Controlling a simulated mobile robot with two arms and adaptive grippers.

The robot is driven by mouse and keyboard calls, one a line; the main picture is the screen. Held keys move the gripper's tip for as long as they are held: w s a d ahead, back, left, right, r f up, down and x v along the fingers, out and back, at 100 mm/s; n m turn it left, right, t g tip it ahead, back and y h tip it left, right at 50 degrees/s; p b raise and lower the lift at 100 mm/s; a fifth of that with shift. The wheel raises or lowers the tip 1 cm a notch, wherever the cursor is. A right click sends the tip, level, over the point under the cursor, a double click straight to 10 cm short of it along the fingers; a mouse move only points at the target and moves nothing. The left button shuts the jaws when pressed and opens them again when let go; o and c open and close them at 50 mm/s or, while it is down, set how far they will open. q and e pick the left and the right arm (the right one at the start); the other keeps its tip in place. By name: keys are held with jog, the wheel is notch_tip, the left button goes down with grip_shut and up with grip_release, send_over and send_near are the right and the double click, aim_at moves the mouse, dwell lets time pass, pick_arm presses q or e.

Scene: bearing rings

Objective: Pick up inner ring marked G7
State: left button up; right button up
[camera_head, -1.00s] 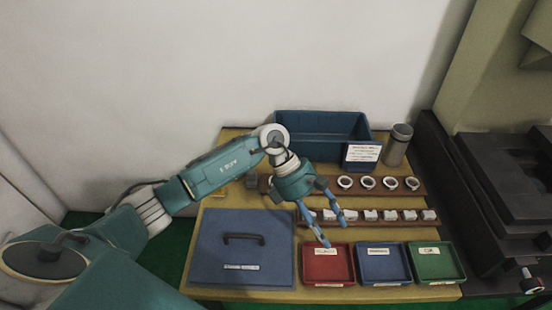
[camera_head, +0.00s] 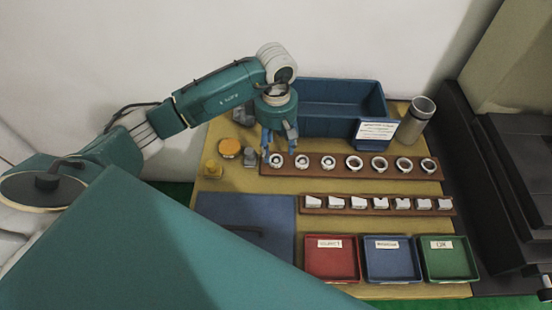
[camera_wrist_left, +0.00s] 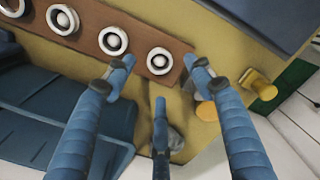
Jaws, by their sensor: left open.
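A brown rack (camera_head: 340,172) holds a row of several pale rings. The leftmost ring (camera_head: 276,160) is just below my open left gripper (camera_head: 279,152). In the left wrist view this end ring (camera_wrist_left: 159,61) shows between the spread blue fingers of my left gripper (camera_wrist_left: 159,72), with nothing held. A neighbouring ring (camera_wrist_left: 113,41) sits beside it along the rack. The first few rings have a pale centre; those further right show dark, open centres. No G7 mark is legible on any ring, so I cannot tell which one carries it. My right gripper is not in view.
A front rack (camera_head: 380,213) holds several pale blocks. Red (camera_head: 331,275), blue (camera_head: 390,277) and green (camera_head: 449,275) trays stand in front. A blue bin (camera_head: 340,90) and grey cylinder (camera_head: 416,118) stand behind. An orange-topped item (camera_head: 229,148) is left of the gripper.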

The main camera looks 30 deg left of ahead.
aim_at(276, 160)
pick_arm(q)
notch_tip(276, 160, down, 4)
jog(key=shift+f+p, duration=0.2)
jog(key=shift+p, duration=0.55)
jog(key=shift+f, duration=0.45)
jog(key=c, duration=1.3)
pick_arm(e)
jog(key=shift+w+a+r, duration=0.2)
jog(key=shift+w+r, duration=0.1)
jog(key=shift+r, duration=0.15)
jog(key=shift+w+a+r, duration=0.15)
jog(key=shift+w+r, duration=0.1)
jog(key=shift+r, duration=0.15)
